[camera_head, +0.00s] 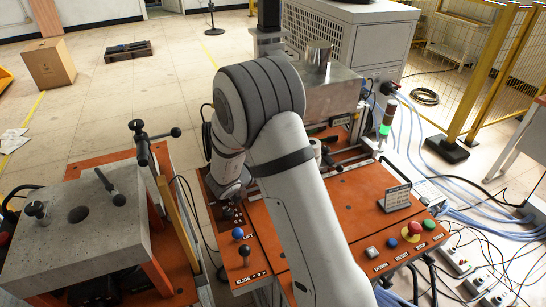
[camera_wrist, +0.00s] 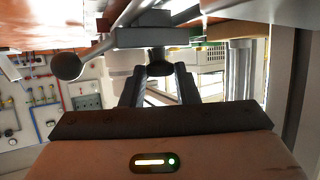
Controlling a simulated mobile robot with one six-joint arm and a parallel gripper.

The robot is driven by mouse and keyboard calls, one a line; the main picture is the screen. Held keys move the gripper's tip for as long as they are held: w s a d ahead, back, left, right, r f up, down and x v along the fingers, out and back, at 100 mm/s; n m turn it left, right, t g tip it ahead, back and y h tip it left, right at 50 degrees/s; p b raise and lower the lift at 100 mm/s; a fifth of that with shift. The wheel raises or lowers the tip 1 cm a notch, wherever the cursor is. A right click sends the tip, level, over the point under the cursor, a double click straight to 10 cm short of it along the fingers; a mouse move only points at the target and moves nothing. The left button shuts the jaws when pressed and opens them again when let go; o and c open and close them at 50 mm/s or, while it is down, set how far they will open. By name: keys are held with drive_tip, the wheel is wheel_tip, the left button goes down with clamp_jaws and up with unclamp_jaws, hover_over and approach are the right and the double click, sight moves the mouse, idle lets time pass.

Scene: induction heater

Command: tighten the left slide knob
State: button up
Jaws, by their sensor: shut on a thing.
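In the wrist view a dark round knob (camera_wrist: 158,65) hangs under a grey block (camera_wrist: 150,38). I take it for the left slide knob. My gripper (camera_wrist: 159,74) points at it, with one finger on each side, and is shut on it. The exact contact is shadowed, and I cannot tell how tight the knob is. In the head view my own arm hides the gripper and this knob.
A dark ball-ended lever (camera_wrist: 67,66) sticks out left of the knob in the wrist view. In the head view, the orange machine top (camera_head: 345,215) carries push buttons, a red stop button (camera_head: 412,231) and a blue-ball lever (camera_head: 238,233). A stone-topped table (camera_head: 75,240) stands left.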

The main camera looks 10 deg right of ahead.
drive_tip(key=shift+w+a+r+m+g+h+p, duration=0.1)
drive_tip(key=shift+w+r+m+g+h+p, duration=0.1)
drive_tip(key=shift+m+g+h+p, duration=0.35)
drive_tip(key=shift+m, duration=0.25)
drive_tip(key=o, duration=0.9)
drive_tip(key=shift+f, duration=0.15)
drive_tip(key=shift+o, duration=0.2)
drive_tip(key=b+v, duration=0.1)
drive_tip(key=v, duration=0.6)
drive_tip(key=shift+s+a+r, duration=0.15)
drive_tip(key=shift+a+r, duration=0.05)
drive_tip(key=shift+a, duration=0.1)
drive_tip(key=shift+g, duration=0.25)
